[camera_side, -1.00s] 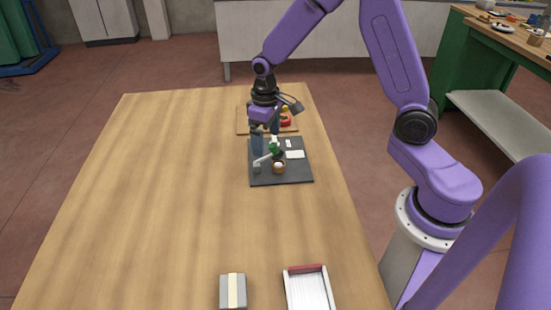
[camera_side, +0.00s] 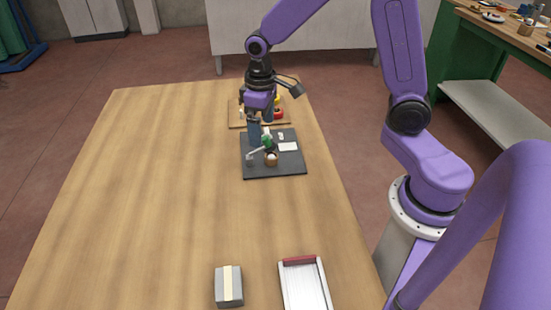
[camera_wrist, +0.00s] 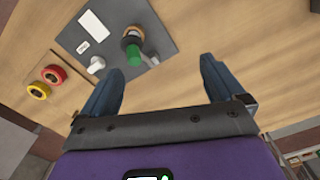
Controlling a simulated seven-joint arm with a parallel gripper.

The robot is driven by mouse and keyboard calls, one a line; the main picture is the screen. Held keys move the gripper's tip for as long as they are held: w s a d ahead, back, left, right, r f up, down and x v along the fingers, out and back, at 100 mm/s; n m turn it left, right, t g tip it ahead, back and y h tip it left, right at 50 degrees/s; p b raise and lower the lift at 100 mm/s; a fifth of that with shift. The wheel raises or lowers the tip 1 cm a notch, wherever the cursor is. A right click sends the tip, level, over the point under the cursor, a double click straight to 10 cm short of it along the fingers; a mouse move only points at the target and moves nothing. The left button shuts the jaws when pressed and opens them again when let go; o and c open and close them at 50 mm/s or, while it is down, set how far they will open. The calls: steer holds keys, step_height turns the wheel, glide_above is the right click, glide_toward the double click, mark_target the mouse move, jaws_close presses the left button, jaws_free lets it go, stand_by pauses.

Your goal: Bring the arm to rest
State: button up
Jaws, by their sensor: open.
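My gripper (camera_side: 261,131) hangs over the far right part of the table, above the dark plate (camera_side: 290,168). In the wrist view my gripper (camera_wrist: 163,68) has its two blue-grey fingers spread wide, with nothing between them. The dark plate (camera_wrist: 180,43) carries a round tan piece with a green knob (camera_wrist: 134,54), a grey lever (camera_wrist: 150,60), a white knob (camera_wrist: 97,64) and white labels. The knob and lever stand just beyond the fingers in the wrist view. In the side view the fingers partly cover the plate's far edge.
Behind the plate is a wooden board (camera_side: 240,121) with red and yellow round parts (camera_wrist: 54,74). Near the front edge lie a grey block with a pale strip (camera_side: 228,287) and a white tray with a red end (camera_side: 304,288). The table's left half (camera_side: 150,190) is bare.

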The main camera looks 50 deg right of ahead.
steer(key=s+r+n, duration=0.2)
steer(key=s+n, duration=0.2)
steer(key=s, duration=0.8)
steer(key=s+a+r+n, duration=0.1)
steer(key=s+r+n, duration=0.2)
steer(key=s, duration=0.9)
steer(key=shift+a+r+n, duration=0.25)
steer(key=shift+r+n, duration=0.05)
steer(key=shift+n, duration=0.3)
